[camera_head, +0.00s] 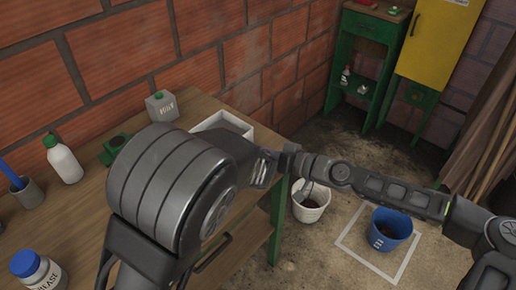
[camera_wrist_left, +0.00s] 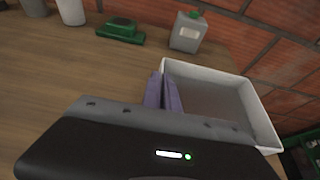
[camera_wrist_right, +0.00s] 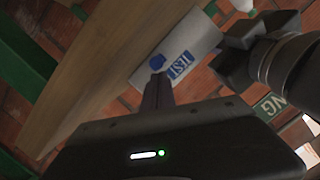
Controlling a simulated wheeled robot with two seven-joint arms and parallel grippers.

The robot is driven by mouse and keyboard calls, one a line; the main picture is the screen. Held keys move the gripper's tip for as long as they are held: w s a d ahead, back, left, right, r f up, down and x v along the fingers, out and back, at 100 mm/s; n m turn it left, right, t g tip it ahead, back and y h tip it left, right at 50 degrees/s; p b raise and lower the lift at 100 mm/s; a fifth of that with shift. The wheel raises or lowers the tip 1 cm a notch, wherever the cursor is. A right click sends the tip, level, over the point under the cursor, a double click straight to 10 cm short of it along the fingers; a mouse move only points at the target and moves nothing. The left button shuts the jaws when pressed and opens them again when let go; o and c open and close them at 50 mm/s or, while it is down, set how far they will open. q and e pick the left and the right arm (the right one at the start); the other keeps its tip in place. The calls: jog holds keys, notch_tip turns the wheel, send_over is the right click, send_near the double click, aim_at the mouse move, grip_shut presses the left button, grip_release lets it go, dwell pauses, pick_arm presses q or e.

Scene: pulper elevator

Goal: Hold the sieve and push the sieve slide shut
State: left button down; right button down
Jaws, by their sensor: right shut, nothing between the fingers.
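The sieve seems to be the white open tray on the bench; in the left wrist view it is the white-rimmed tray (camera_wrist_left: 262,105) with a grey inside. My left gripper (camera_wrist_left: 163,90) is at its left wall, its two fingers close together with the wall apparently between them. In the head view the tray (camera_head: 238,121) is partly hidden by my left arm. My right gripper (camera_wrist_right: 157,92) is shut and empty, its tips close to a pale wall (camera_wrist_right: 195,35) with a blue TEST label, likely the tray's. I cannot tell if they touch. I cannot make out the slide.
On the wooden bench (camera_head: 100,215) are a grey can (camera_head: 161,106), a green block (camera_head: 113,150), a white bottle (camera_head: 63,160) and a grease jar (camera_head: 36,270). A white bucket (camera_head: 311,205) and a blue bucket (camera_head: 389,230) stand on the floor. A brick wall is behind.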

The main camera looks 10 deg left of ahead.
jog(key=s+a, duration=0.2)
jog(key=s, duration=0.1)
jog(key=s+a, duration=0.1)
jog(key=shift+s+a, duration=0.1)
jog(key=shift+s, duration=0.3)
jog(key=w+r, duration=0.1)
jog(key=w+d+r, duration=0.1)
jog(key=r, duration=0.1)
jog(key=shift+w+d+r, duration=0.1)
jog(key=shift+d+r, duration=0.1)
jog(key=shift+r, duration=0.05)
jog(key=v, duration=1)
jog(key=shift+f, duration=0.15)
pick_arm(q)
jog(key=c, duration=1.6)
grip_release()
jog(key=shift+o, duration=0.2)
